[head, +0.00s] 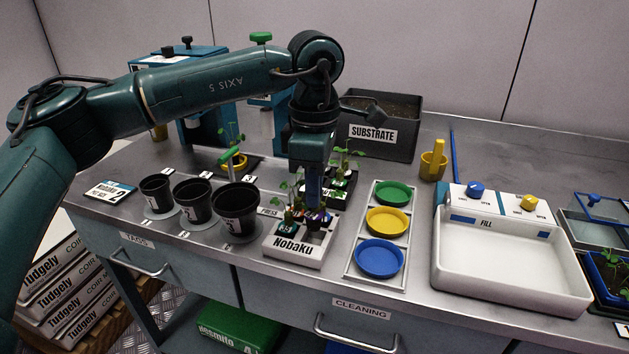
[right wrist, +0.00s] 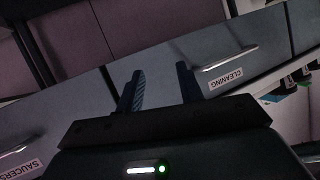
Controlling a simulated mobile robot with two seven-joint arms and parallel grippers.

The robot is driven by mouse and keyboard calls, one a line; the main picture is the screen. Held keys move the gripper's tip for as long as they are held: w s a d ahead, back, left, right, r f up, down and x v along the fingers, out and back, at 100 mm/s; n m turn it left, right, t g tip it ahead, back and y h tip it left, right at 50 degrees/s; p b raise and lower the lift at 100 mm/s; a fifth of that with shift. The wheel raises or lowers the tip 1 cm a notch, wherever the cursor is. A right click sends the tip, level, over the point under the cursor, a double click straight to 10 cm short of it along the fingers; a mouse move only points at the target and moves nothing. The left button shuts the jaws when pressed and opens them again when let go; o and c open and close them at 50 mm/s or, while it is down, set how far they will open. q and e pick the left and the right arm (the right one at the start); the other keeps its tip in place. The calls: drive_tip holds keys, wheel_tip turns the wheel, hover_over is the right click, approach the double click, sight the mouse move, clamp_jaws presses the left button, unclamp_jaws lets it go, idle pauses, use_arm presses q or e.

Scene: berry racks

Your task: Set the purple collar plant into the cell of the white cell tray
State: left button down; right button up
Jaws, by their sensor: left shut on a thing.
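The white cell tray (head: 296,252), marked "Nobaku", stands on the bench near its front edge in the head view. My left gripper (head: 314,205) reaches down over the tray from above. It is shut on the purple collar plant (head: 318,216), of which a little purple shows at the fingertips. The gripper hides much of the plant, and I cannot tell whether its base is inside a cell. Other small plants (head: 290,213) stand in the tray at left. My right gripper (right wrist: 160,88) is open and empty in the right wrist view, in front of the drawer fronts.
Black pots (head: 236,208) stand left of the tray. A rack of green, yellow and blue saucers (head: 379,258) lies close on its right. Behind are a dark tray with plants (head: 346,180) and the substrate bin (head: 400,145). A white sink (head: 510,265) is farther right.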

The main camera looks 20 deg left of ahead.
sight(314, 210)
use_arm(q)
drive_tip(key=shift+f+b, duration=0.85)
drive_tip(key=shift+f, duration=0.65)
drive_tip(key=shift+f+b, duration=0.3)
drive_tip(key=shift+f, duration=0.1)
use_arm(e)
drive_tip(key=shift+s+d+r+t, duration=0.3)
drive_tip(key=shift+s+d+t, duration=0.1)
drive_tip(key=shift+d+t, duration=0.25)
drive_tip(key=shift+s, duration=0.1)
use_arm(q)
drive_tip(key=c, duration=1.4)
unclamp_jaws()
use_arm(e)
drive_tip(key=shift+r, duration=0.1)
